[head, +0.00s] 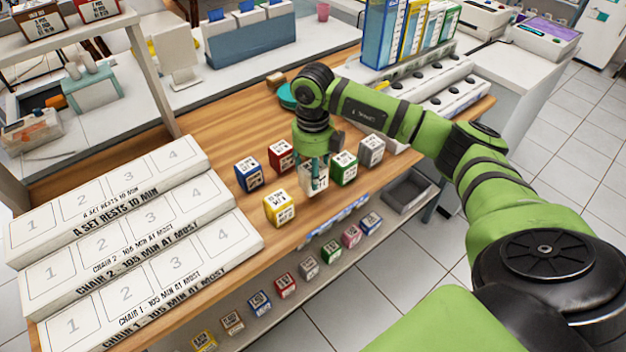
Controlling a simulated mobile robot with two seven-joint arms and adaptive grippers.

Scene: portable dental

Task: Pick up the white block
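The white block (309,184) has dark printing and stands on the wooden table (215,130), in a row with other coloured blocks. My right gripper (317,170) points down directly over it, with its fingers at the block's top and partly covering it. I cannot tell whether the fingers touch or grip the block. The block appears to be at table level. My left gripper is not in view.
Close by stand a blue block (248,174), red block (281,158), green block (344,168), grey block (371,150) and yellow block (279,208). White numbered racks (130,245) lie at left. A lower shelf (325,282) holds several small blocks.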

